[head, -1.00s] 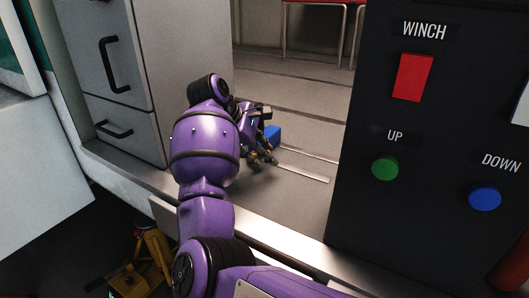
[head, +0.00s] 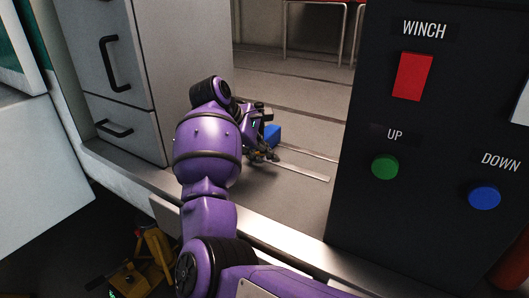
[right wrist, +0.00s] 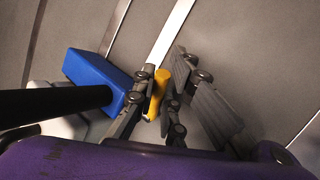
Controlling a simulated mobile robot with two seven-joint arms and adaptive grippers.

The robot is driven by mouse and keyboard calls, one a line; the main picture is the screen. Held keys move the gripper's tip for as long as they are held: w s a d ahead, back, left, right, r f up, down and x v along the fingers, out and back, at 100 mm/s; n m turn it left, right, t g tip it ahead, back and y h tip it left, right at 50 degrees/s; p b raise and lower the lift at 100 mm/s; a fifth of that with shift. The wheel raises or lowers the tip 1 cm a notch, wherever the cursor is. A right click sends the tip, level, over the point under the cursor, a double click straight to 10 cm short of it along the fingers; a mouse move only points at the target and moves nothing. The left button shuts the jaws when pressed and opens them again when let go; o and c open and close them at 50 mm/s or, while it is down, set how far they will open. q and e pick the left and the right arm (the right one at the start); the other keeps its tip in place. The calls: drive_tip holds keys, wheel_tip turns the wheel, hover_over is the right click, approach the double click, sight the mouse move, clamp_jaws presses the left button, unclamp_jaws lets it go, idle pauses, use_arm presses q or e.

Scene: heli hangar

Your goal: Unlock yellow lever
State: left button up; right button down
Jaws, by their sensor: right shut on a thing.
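The yellow lever (right wrist: 158,90) shows in the right wrist view as a short yellow piece between the fingers of my right gripper (right wrist: 160,80), which is shut on it. In the head view my right gripper (head: 266,153) is low over the grey floor beside a blue block (head: 273,134); the yellow lever is too small or hidden there to make out. The blue block also shows in the right wrist view (right wrist: 95,76), left of the fingers, with a black rod across its near side. My left gripper is in neither view.
A black winch panel (head: 430,130) with red, green and blue buttons stands on the right. A grey drawer cabinet (head: 115,70) stands on the left. A metal strip (head: 300,171) lies on the floor beyond the gripper.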

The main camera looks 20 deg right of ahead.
drive_tip(key=shift+w+a+r+g+h+b, duration=0.1)
drive_tip(key=shift+w+r+g+h+b, duration=0.3)
drive_tip(key=shift+b, duration=0.4)
drive_tip(key=g+h+b, duration=0.1)
drive_tip(key=b, duration=0.2)
drive_tip(key=w+a+r+n+g+h+b, duration=0.1)
drive_tip(key=b, duration=0.2)
drive_tip(key=shift+n+g+h, duration=0.3)
drive_tip(key=shift+w+a+r+g+h+b, duration=0.1)
drive_tip(key=shift+w+r+g+h+b, duration=0.15)
drive_tip(key=shift+b, duration=0.9)
drive_tip(key=shift+r+h+b, duration=0.15)
drive_tip(key=shift+h+b, duration=0.1)
drive_tip(key=shift+b, duration=0.2)
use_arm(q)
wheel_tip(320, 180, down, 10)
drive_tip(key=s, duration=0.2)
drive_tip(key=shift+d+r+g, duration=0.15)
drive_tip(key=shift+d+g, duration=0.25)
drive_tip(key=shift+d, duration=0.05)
use_arm(e)
drive_tip(key=shift+n, duration=0.3)
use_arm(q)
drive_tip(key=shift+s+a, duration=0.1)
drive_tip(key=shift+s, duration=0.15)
use_arm(e)
drive_tip(key=shift+r, duration=0.15)
